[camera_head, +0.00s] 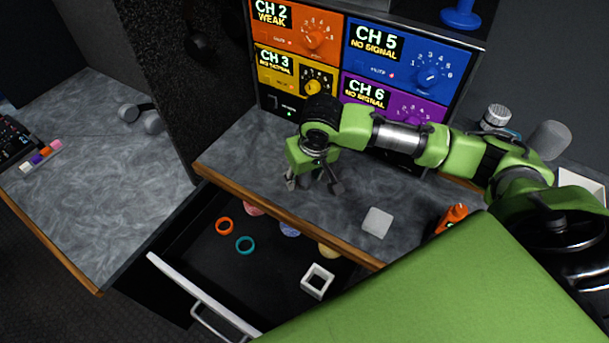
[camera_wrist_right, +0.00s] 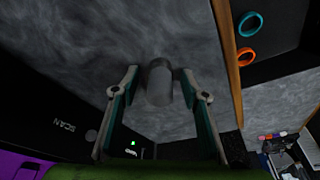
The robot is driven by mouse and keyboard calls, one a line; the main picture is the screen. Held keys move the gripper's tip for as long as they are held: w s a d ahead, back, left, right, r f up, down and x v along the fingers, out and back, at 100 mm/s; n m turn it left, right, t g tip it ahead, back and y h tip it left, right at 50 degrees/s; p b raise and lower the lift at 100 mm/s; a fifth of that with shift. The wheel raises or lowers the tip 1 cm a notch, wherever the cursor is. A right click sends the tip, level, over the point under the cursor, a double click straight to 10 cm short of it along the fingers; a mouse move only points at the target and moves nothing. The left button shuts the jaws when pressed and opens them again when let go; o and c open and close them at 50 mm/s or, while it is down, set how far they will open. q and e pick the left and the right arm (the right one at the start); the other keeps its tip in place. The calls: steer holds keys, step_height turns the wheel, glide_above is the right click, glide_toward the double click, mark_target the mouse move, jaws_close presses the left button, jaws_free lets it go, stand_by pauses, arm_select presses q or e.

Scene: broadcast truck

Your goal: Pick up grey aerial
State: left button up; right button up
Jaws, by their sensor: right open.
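My right gripper (camera_head: 314,182) reaches over the grey marbled worktop (camera_head: 350,200), in front of the channel panels. In the right wrist view, the right gripper (camera_wrist_right: 160,100) has its two fingers spread wide. A grey rounded cylinder (camera_wrist_right: 160,84), which looks like the aerial, lies between them with a gap on each side. In the head view the gripper and arm hide most or all of this grey piece. My left gripper is in neither view.
An open drawer (camera_head: 205,294) below the worktop holds several coloured rings and a white square frame (camera_head: 317,281). A light grey block (camera_head: 377,222) and an orange item (camera_head: 452,219) sit on the worktop to the right. The channel panels (camera_head: 345,65) stand behind.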

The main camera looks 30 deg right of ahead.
steer(key=c, duration=1)
steer(key=shift+r, duration=0.1)
